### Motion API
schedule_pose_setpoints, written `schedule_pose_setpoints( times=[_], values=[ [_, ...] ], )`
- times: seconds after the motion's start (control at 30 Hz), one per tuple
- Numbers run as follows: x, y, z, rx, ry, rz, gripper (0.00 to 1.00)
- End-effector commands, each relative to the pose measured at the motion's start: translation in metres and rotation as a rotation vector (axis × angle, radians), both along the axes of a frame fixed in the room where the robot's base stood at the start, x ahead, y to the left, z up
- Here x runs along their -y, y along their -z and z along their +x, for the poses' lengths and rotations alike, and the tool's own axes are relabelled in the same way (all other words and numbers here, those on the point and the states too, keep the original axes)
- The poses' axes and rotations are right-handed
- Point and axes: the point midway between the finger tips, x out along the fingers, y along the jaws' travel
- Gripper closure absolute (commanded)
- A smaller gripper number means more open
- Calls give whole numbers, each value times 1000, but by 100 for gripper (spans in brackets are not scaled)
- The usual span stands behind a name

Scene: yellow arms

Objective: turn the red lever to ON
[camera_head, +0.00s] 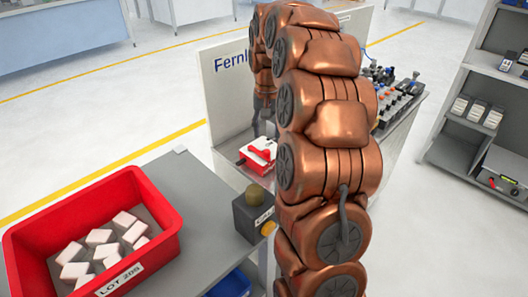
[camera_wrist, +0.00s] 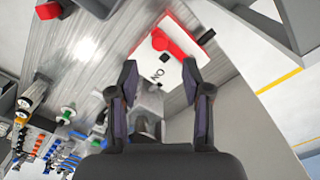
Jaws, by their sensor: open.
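A white switch box with a red lever (camera_head: 262,149) stands on the grey bench behind my arm in the head view. In the wrist view the red lever (camera_wrist: 178,40) lies ahead of my gripper, and the white face (camera_wrist: 198,27) of the box shows beside it. The letters ON are printed near the lever, on the side towards my fingers. My gripper (camera_wrist: 160,78) is open, with its two fingers spread apart and nothing between them. The fingertips appear apart from the lever. In the head view my arm hides most of the gripper.
A red bin (camera_head: 161,198) of white blocks stands on a grey table at the left. A dark box with a round knob (camera_head: 256,194) is at that table's edge. A white panel (camera_head: 228,88) rises behind the switch. Several valves and fittings (camera_head: 396,92) crowd the bench at right.

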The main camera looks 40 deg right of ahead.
Motion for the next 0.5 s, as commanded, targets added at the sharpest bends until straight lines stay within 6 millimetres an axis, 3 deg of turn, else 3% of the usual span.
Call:
schedule_pose_setpoints(
  times=[0.17, 0.5],
  values=[
    [0, 12, 0, -2, 1, 1, 51],
    [-1, 57, -1, -5, 0, 3, 51]
  ],
)
